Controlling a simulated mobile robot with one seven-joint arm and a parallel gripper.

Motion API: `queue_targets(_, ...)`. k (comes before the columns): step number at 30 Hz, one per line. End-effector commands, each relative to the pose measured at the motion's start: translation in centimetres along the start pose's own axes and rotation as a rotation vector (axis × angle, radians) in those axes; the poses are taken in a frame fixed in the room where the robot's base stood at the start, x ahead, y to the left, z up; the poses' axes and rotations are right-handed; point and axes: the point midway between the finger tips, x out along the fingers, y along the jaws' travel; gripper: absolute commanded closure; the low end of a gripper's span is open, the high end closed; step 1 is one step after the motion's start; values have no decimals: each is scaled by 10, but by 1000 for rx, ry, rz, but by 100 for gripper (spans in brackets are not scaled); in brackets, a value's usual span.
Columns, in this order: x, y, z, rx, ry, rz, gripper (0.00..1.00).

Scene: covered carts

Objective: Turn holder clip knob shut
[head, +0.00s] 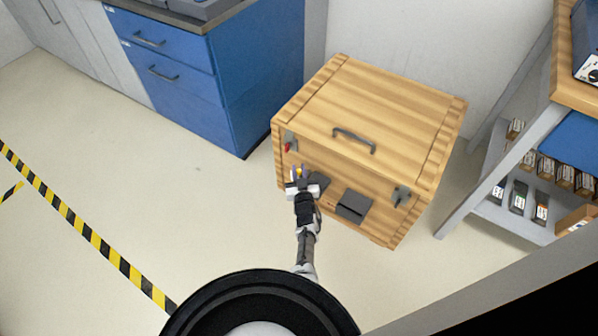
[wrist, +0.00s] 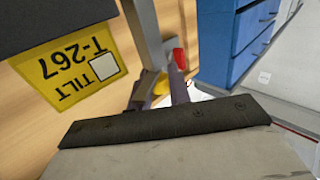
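A holder clip with a red knob (head: 288,147) is on the front of a wooden crate (head: 385,105), near its upper left. In the wrist view the red knob (wrist: 179,58) shows beside a grey upright bar (wrist: 146,28). My gripper (head: 298,172) is just below the red knob, close to the crate front. In the wrist view my gripper's two fingers (wrist: 160,90) stand apart, with a yellow part (wrist: 160,84) between them. I cannot tell whether they press on it. A second clip (head: 402,195) is on the right of the crate front.
A dark box (head: 353,206) sticks out from the crate front. A yellow label reading TILT T-267 (wrist: 75,67) is close in the wrist view. Blue drawers (head: 215,65) stand left, a shelf with small boxes (head: 540,190) right. The floor at left is clear.

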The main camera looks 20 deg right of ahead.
Motion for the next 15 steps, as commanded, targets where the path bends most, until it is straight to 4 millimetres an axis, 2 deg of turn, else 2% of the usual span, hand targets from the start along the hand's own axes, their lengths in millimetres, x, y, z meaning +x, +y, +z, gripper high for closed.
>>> queue_targets(1, 0, 0, 0, 0, 0, 0, 88)
queue_targets(4, 0, 0, 0, 0, 0, 0, 100)
queue_targets(15, 0, 2, -1, -1, -1, -64, 100)
